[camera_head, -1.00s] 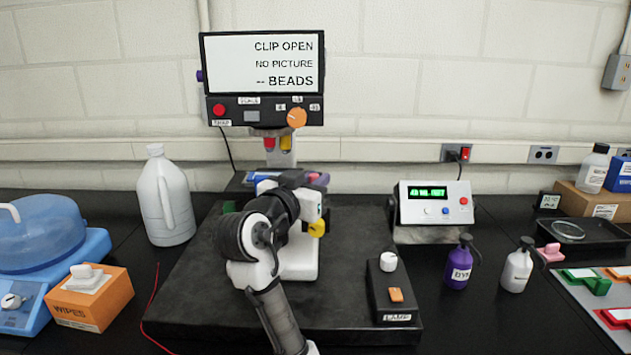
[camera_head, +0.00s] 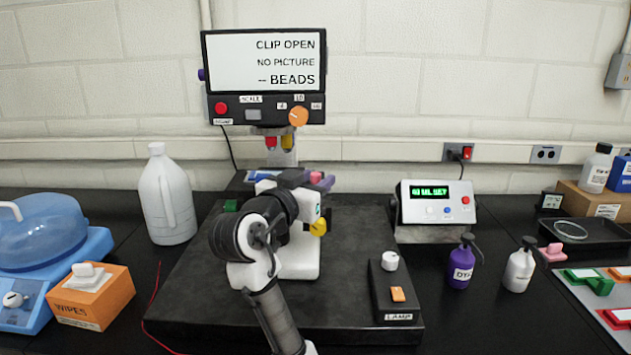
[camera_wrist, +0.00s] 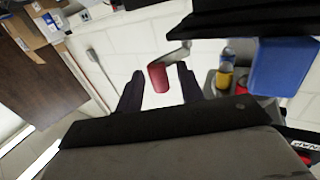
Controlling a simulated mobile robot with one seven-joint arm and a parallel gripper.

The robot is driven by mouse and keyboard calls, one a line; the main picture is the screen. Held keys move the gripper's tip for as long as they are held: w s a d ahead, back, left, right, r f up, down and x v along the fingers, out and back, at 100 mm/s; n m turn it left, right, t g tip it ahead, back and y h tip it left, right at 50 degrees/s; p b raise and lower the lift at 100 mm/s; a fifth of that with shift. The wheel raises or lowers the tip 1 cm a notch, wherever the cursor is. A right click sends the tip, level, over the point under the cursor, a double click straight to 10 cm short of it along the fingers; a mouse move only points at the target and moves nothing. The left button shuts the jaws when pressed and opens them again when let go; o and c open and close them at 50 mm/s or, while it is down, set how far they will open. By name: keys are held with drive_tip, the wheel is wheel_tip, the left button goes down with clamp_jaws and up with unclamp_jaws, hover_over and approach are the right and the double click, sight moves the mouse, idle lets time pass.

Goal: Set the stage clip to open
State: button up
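The screen (camera_head: 264,62) above the stage reads "CLIP OPEN". In the wrist view, a red grip on a bent grey metal arm (camera_wrist: 158,77), which looks like the stage clip's lever, stands between my gripper's fingers (camera_wrist: 160,90). Wall shows on both sides of the red grip, so the dark fingers look open and apart from it. In the head view my gripper (camera_head: 292,177) is at the stage, largely hidden by my arm. A pinkish-purple part (camera_head: 320,181) shows just right of it. The clip's full shape is hidden.
Red (camera_head: 270,143) and yellow (camera_head: 288,143) objectives hang above the stage. A lamp box (camera_head: 397,297) stands on the black base's front right. A white jug (camera_head: 167,195) stands left of the base, a green-display meter (camera_head: 434,203) to the right. A red wire (camera_head: 150,310) runs front left.

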drive_tip(key=b+v, duration=0.3)
drive_tip(key=v, duration=1)
